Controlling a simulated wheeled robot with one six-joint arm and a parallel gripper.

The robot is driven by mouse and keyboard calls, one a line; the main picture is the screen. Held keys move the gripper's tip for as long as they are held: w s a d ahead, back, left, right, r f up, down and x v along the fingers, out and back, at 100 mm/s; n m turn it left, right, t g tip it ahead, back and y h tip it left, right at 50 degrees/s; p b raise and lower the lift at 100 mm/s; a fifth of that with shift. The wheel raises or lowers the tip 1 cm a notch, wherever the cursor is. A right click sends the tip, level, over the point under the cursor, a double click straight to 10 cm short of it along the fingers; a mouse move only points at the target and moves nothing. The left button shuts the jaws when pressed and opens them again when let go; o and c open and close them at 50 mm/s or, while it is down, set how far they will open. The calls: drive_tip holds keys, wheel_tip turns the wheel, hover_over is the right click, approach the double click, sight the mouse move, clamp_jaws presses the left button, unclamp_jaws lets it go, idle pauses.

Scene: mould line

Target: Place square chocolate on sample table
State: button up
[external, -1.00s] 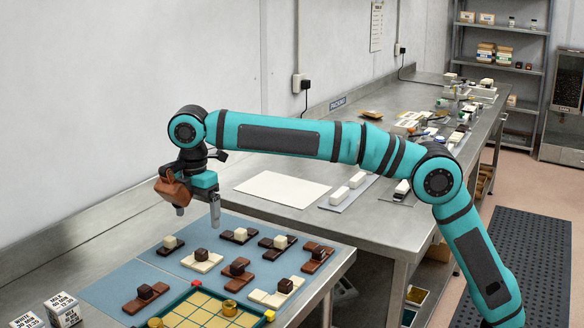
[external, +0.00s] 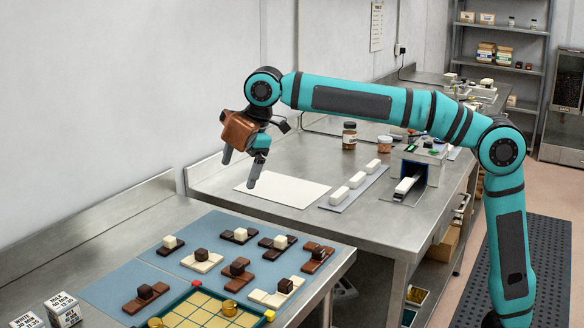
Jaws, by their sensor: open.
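Several small square chocolates, dark, brown and white, sit on flat chocolate bars on the blue mat (external: 110,284) on the near steel table. One dark square (external: 200,254) lies on a white bar, one white square (external: 240,234) on a dark bar. I cannot tell which is the task's square chocolate. No table is readably marked as the sample table; the farther steel table (external: 400,228) bears a blank white sheet (external: 283,189). My gripper (external: 242,168) is open, fingers pointing down, in the air near the sheet's left end. Nothing shows between the fingers.
A green-edged tray with a yellow grid (external: 215,310) stands at the near table's front. Two lettered cubes (external: 62,308) are at lower left. White blocks on a grey strip (external: 330,202), jars (external: 349,136) and a small machine (external: 420,160) stand on the farther table.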

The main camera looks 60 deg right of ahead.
drive_tip(key=s+d+r+m+t, duration=0.3)
drive_tip(key=s+d+m+t, duration=0.1)
drive_tip(key=s+d, duration=0.55)
drive_tip(key=s+d+r+m+t, duration=0.3)
drive_tip(key=s+d, duration=0.5)
drive_tip(key=d, duration=0.2)
drive_tip(key=s+d+f+m+t, duration=0.2)
drive_tip(key=s+d, duration=0.1)
drive_tip(key=s, duration=0.4)
drive_tip(key=s+d+f+m+t+h, duration=0.1)
drive_tip(key=s+d+f+m+t, duration=0.1)
drive_tip(key=s+d, duration=0.2)
drive_tip(key=s+d+f+m+t, duration=0.3)
drive_tip(key=s, duration=0.6)
drive_tip(key=shift+s+d, duration=0.15)
drive_tip(key=shift+s, duration=0.25)
